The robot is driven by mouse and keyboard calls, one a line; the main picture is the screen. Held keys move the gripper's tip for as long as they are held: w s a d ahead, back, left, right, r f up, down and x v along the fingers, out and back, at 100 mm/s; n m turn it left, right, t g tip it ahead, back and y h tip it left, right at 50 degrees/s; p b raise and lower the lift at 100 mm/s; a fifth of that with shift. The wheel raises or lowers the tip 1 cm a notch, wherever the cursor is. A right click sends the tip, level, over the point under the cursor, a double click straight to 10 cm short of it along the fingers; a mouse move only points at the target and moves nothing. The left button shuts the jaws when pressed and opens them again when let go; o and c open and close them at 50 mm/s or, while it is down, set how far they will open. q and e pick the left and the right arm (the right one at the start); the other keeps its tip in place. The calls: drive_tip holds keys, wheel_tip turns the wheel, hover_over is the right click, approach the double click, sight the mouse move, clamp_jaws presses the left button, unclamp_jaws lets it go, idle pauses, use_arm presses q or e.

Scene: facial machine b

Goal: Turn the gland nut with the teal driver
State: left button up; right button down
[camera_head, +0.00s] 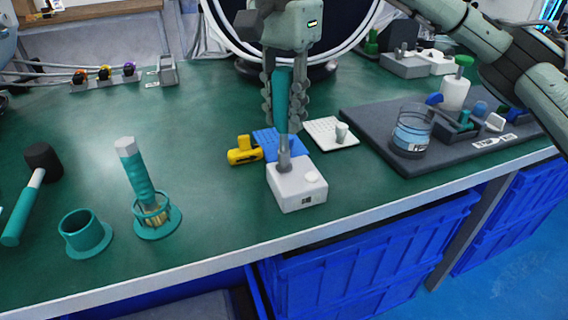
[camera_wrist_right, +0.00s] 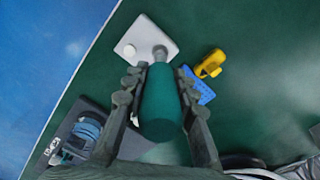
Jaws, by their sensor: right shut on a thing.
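My right gripper (camera_head: 282,112) is shut on the teal driver (camera_head: 281,92) and holds it upright by the handle. In the right wrist view the teal handle (camera_wrist_right: 160,105) sits between both fingers. The driver's grey shaft points down at the top of a white box (camera_head: 297,191), at its back left. The box also shows in the right wrist view (camera_wrist_right: 138,32). The gland nut cannot be told apart from the grey metal at the shaft's lower end. Whether the tip is seated on it is unclear. My left gripper is not in view.
A yellow object (camera_head: 244,151), a blue pad (camera_head: 267,141) and a white pad (camera_head: 331,133) lie behind the box. A dark tray (camera_head: 440,168) with a glass beaker (camera_head: 412,130) is to the right. Teal holders and a mallet (camera_head: 38,170) are left. The table's front edge is close.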

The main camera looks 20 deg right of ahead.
drive_tip(key=shift+f, duration=0.55)
drive_tip(key=shift+r, duration=0.1)
drive_tip(key=m, duration=0.3)
drive_tip(key=shift+m, duration=1)
